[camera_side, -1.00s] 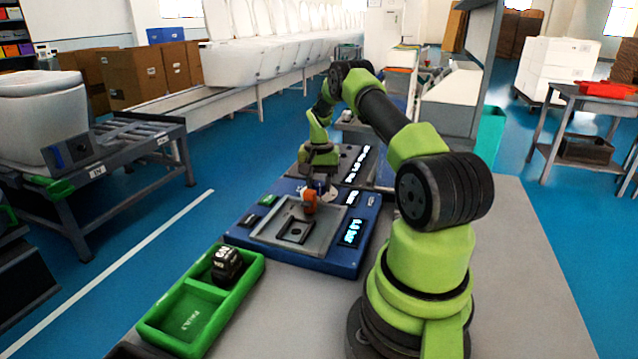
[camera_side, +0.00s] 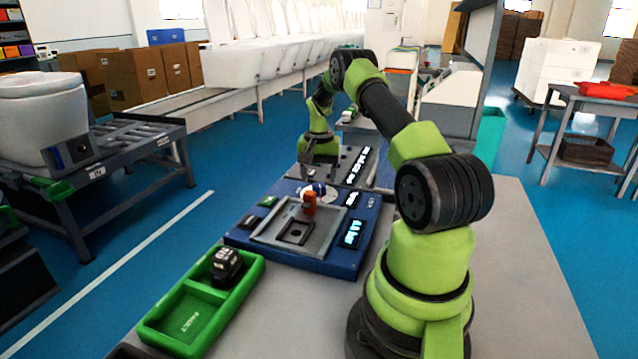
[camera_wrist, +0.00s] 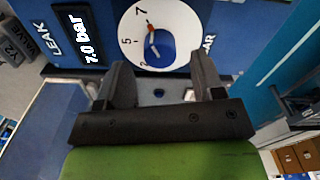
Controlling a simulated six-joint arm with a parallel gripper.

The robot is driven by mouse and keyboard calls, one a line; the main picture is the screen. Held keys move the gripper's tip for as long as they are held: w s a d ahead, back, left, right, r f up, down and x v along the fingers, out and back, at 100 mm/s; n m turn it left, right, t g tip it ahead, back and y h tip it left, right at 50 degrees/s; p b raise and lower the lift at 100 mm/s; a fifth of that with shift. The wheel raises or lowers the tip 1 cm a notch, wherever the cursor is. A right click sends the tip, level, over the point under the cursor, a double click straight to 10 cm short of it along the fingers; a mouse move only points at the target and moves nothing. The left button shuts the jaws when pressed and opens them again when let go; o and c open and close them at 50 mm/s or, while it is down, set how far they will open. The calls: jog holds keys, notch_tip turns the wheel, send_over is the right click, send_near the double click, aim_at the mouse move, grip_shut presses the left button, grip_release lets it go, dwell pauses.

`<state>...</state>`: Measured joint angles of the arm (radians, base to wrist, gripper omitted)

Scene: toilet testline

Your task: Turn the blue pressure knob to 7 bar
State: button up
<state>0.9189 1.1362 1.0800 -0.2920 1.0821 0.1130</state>
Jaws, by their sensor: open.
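The blue pressure knob (camera_wrist: 160,46) sits on a round white dial (camera_wrist: 134,32) with printed numbers, near the top of the wrist view. A red-orange mark on it points towards the 7. A display (camera_wrist: 84,35) beside it reads 7.0 bar. In the side view the blue and white knob (camera_side: 316,188) is at the far part of the blue test station (camera_side: 335,265). My gripper (camera_wrist: 163,78) is open and empty, with its two fingers apart near the dial's lower edge in the wrist view. In the side view my gripper (camera_side: 320,172) is above and behind the knob, apart from it.
An orange part (camera_side: 309,204) stands upright near the knob, by a grey plate (camera_side: 262,235). A green tray (camera_side: 180,318) with a black block (camera_side: 226,264) is in front. A grey panel with displays (camera_side: 350,165) lies behind the station.

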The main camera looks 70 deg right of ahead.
aim_at(319, 184)
notch_tip(319, 184, up, 7)
dwell(0.3)
jog(key=w+a+r+n+t, duration=0.3)
jog(key=a+r+n, duration=0.2)
jog(key=a+r, duration=1.25)
jog(key=s+a+n+t+y, duration=0.1)
jog(key=s+a+n+t, duration=0.1)
jog(key=s+a, duration=0.5)
jog(key=s+a+n+t+y, duration=0.1)
jog(key=s+a+n+t, duration=0.1)
jog(key=s+a+n, duration=0.2)
jog(key=s+a, duration=0.3)
jog(key=a, duration=0.4)
jog(key=shift+a, duration=0.3)
jog(key=shift+s+f, duration=0.1)
